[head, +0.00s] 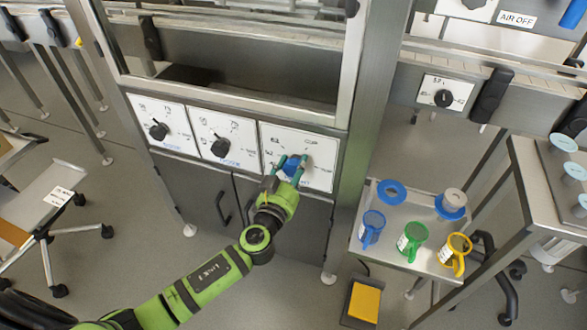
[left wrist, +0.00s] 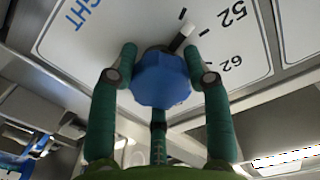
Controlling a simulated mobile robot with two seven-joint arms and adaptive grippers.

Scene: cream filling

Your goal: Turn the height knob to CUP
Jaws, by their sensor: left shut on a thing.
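The height knob (head: 291,168) is blue and sits on the rightmost of three white dial panels (head: 320,150) on the machine front. A white-tipped pointer (left wrist: 183,36) sticks out behind the knob toward a tick mark. The numbers 52 and 62 and part of the word HEIGHT show on this panel. The CUP mark cannot be made out. My right gripper is not in view.
Two black knobs (head: 158,131) and (head: 220,147) sit on the panels to the left. A steel side table (head: 395,253) at the right carries blue, green and yellow cups. A yellow-topped pedal (head: 364,302) is on the floor. A metal post stands just right of the panels.

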